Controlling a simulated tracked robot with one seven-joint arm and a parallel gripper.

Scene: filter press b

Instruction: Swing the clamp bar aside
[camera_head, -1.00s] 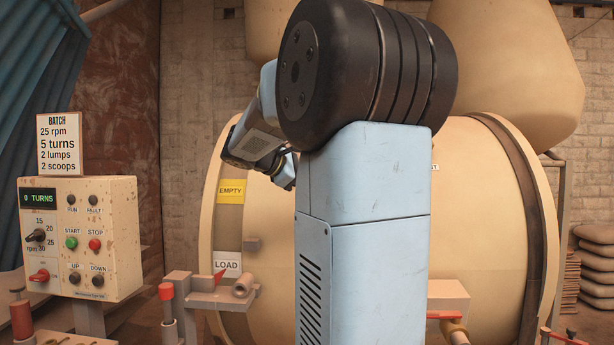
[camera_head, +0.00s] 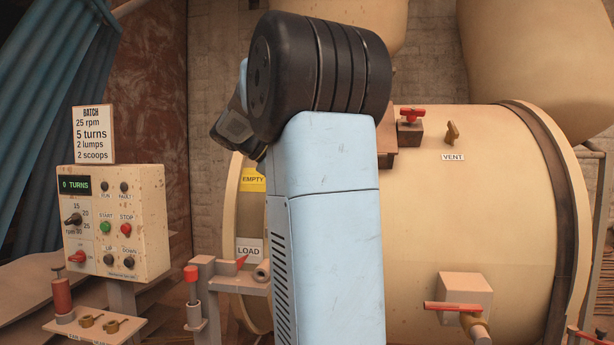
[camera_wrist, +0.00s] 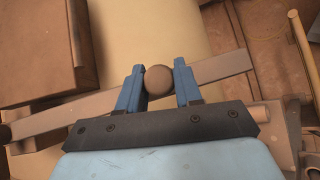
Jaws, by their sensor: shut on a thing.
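The clamp bar (camera_wrist: 222,68) is a flat brownish-grey bar that runs slantwise across the wrist view, from lower left to upper right. A round brown knob (camera_wrist: 158,81) stands on the bar. My gripper (camera_wrist: 159,72) has one blue finger on each side of the knob and is shut on it. The gripper and the clamp bar are hidden behind my arm in the head view. The large cream drum (camera_head: 470,215) lies behind and right of my arm there.
A brown box-like part (camera_wrist: 35,50) stands close at the left of the wrist view. In the head view, a control panel (camera_head: 115,220) is at left, and a red-handled valve (camera_head: 455,307) sticks out at lower right. A small shelf (camera_head: 95,325) holds brass pieces.

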